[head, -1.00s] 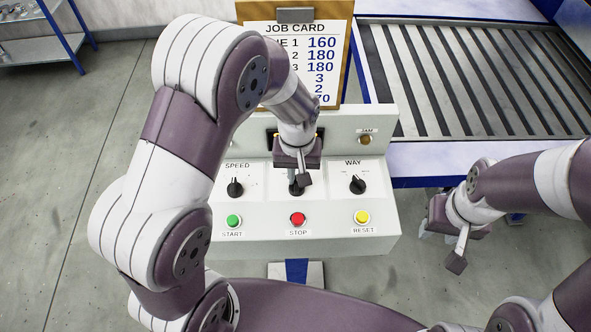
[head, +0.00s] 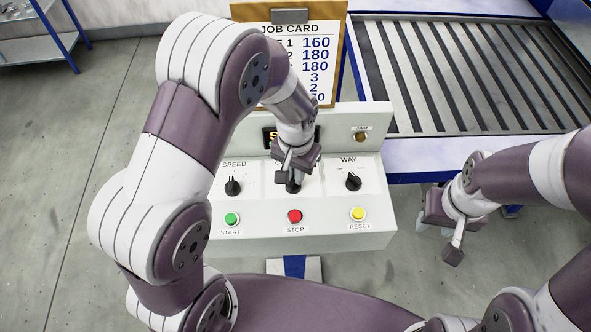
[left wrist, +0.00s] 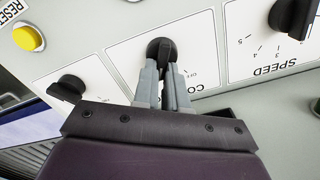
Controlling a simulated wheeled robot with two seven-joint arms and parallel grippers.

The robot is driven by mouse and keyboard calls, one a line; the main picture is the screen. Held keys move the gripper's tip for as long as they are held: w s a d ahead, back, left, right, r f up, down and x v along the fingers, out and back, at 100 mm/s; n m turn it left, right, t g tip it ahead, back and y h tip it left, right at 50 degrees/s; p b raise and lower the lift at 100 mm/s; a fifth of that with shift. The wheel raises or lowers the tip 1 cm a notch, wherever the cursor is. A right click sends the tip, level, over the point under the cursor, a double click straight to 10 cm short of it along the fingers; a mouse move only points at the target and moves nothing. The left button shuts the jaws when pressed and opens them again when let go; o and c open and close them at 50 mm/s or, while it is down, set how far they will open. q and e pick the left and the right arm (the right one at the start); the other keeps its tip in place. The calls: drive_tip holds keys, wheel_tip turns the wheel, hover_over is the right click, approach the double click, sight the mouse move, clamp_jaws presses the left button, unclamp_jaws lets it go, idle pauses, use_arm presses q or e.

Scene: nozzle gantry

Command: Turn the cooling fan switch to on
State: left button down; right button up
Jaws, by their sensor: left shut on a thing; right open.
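The middle black rotary switch (head: 293,188) sits on the white control panel between the SPEED and WAY knobs. Its label is mostly hidden by my left arm. My left gripper (left wrist: 168,78) is shut on this switch (left wrist: 160,47); both fingers are at its grip in the left wrist view. The word OFF shows upside down on the plate beside it. I cannot tell which mark the switch points to. My right gripper (head: 423,226) hangs open and empty to the right of the panel.
The SPEED knob (head: 233,186) and WAY knob (head: 353,181) flank the switch. Green START (head: 232,219), red STOP (head: 295,216) and yellow RESET (head: 358,214) buttons lie below. A job card (head: 318,88) stands behind, near a slatted conveyor (head: 450,70). A display (head: 268,139) is partly covered.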

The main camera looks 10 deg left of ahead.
use_arm(q)
drive_tip(key=shift+w+r, duration=0.15)
drive_tip(key=shift+w, duration=0.05)
drive_tip(key=c, duration=1.4)
unclamp_jaws()
drive_tip(key=shift+o, duration=1.1)
drive_tip(key=shift+s, duration=0.1)
wheel_tip(320, 180, up, 13)
drive_tip(key=b, duration=0.1)
drive_tip(key=shift+f, duration=0.2)
